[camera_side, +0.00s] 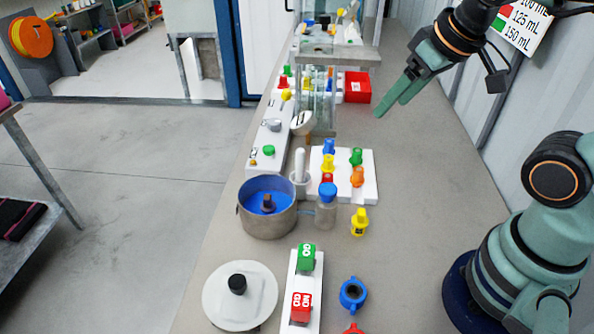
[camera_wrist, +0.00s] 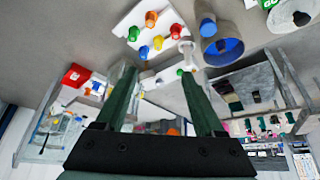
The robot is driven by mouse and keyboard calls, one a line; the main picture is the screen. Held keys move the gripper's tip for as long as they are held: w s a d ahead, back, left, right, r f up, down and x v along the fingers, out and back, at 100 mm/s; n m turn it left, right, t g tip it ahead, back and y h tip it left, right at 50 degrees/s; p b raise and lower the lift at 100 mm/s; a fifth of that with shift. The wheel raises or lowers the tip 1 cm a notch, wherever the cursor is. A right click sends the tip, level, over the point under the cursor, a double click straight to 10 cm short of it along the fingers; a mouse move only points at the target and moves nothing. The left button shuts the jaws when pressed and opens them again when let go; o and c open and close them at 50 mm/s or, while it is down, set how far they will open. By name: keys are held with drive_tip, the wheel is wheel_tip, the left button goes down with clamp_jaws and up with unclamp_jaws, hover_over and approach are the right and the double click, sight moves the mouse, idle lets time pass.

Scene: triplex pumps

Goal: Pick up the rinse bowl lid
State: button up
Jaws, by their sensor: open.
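The rinse bowl lid (camera_side: 221,300) is a flat white disc with a black knob. It lies on the bench at the front left in the side view, and shows at the top right corner of the wrist view (camera_wrist: 281,20). The rinse bowl (camera_side: 246,220), grey with a blue inside, stands uncovered behind the lid. It also shows in the wrist view (camera_wrist: 207,46). My gripper (camera_side: 391,104) is open and empty, raised over the far right part of the bench, well away from the lid. Its two fingers (camera_wrist: 160,74) show apart in the wrist view.
A white board (camera_side: 342,193) with coloured caps, a capped bottle (camera_side: 326,212) and a yellow piece (camera_side: 360,222) stand near the bowl. A white strip with green and red blocks (camera_side: 302,306) lies right of the lid, with a blue ring (camera_side: 353,294) beyond. A red box (camera_side: 357,87) stands farther back.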

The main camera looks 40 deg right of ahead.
drive_tip(key=m+g, duration=0.6)
drive_tip(key=m, duration=1.2)
hover_over(237, 280)
wheel_tip(237, 280, down, 10)
drive_tip(key=r, duration=0.1)
wheel_tip(237, 280, down, 12)
drive_tip(key=shift+f, duration=0.1)
clamp_jaws()
